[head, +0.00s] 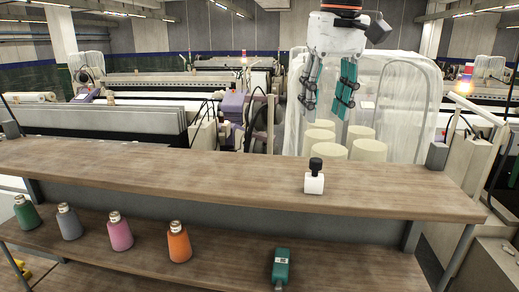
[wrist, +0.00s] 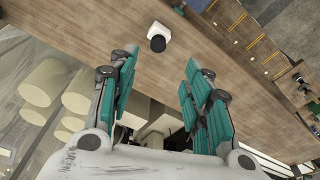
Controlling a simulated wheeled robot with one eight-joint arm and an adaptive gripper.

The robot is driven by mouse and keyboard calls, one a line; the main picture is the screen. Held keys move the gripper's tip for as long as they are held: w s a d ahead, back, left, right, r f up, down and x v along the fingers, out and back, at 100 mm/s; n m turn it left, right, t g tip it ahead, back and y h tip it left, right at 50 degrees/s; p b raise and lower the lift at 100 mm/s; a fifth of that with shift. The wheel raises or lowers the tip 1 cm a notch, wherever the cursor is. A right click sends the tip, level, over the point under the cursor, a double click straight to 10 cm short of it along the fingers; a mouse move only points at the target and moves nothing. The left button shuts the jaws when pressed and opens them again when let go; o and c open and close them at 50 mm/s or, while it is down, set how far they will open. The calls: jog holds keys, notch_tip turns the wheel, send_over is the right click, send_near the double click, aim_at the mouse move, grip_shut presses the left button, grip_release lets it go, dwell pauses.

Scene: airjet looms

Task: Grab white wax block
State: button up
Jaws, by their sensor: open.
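A small white block with a black cap (head: 314,182) stands upright on the upper wooden shelf, right of the middle; it looks like the white wax block. In the wrist view the white block (wrist: 159,32) lies just beyond the fingertips, near the top centre. My gripper (head: 325,114) points down in the head view, its teal-padded fingers spread apart and empty. It hangs above and beyond the block, clear of it. In the wrist view my gripper (wrist: 157,62) also shows a wide gap between the fingers.
The upper shelf (head: 180,172) is otherwise clear. The lower shelf (head: 215,262) holds green, grey, pink and orange bottles and a teal device (head: 280,267). Several pale cylinders (head: 367,150) stand behind the shelf, near plastic-wrapped machinery. Looms fill the background.

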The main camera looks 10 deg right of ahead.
aim_at(316, 159)
jog(key=f, duration=0.2)
jog(key=w+f, duration=0.1)
jog(key=f, duration=0.4)
jog(key=shift+w+a+f, duration=0.1)
jog(key=shift+w+f, duration=0.05)
jog(key=shift+f, duration=0.2)
jog(key=shift+w+f+p, duration=0.25)
jog(key=shift+f+p, duration=0.05)
jog(key=shift+f, duration=1.05)
jog(key=shift+w+f+p, duration=0.25)
jog(key=shift+f, duration=1.05)
grip_shut()
